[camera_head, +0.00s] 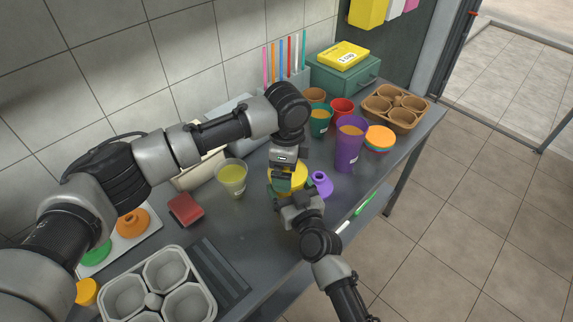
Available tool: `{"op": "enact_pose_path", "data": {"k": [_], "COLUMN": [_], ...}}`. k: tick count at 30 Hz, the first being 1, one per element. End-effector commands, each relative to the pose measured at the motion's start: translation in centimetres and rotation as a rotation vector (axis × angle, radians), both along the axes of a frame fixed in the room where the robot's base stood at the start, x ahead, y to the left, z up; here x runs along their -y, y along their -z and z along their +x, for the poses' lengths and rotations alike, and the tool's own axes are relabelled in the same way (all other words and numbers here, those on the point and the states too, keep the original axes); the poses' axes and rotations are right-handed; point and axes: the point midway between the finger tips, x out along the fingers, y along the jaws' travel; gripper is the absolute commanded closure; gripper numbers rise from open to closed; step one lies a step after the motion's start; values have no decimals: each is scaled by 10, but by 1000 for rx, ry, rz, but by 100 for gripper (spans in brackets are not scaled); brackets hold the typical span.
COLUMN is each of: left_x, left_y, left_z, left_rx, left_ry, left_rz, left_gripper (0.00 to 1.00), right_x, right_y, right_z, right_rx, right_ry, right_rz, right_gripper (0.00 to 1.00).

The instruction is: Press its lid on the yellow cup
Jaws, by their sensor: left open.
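A yellow round thing (299,177), seemingly the yellow cup or its lid, is near the table's front edge. It is largely hidden behind my grippers, so I cannot tell whether a lid sits on it. My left gripper (283,180) points down at it from above and is open. My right gripper (288,194) reaches in from the front, close beside the yellow thing and just below the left gripper. Its fingers are too hidden to tell whether they grip it.
A purple lid (321,184) lies just right of the grippers. A clear cup of yellow juice (232,179) stands to the left. A tall purple cup (349,150), green cup (319,124) and brown carrier (396,112) stand behind. A grey carrier (128,299) is at front left.

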Motion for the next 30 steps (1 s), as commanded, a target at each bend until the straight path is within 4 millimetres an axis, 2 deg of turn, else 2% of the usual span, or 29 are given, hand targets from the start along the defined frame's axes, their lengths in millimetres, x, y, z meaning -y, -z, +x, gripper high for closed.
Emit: {"op": "enact_pose_path", "data": {"k": [5, 12, 18, 23, 30], "left_x": [0, 1, 0, 0, 0], "left_y": [-27, -79, -108, -116, -117], "left_z": [1, 1, 1, 1, 1], "left_rx": [5, 4, 3, 0, 1], "left_ry": [1, 0, 0, 0, 0], "left_rz": [-3, -3, -3, -1, -1], "left_gripper": [0, 0, 0, 0, 0], "right_x": [0, 0, 0, 0, 0], "right_y": [1, 1, 1, 1, 1], "right_z": [0, 0, 0, 0, 0], "right_rx": [-2, -2, -2, -2, -2], "right_ry": [0, 0, 0, 0, 0], "right_rz": [0, 0, 0, 0, 0], "right_gripper": [62, 62, 62, 62, 62]}}
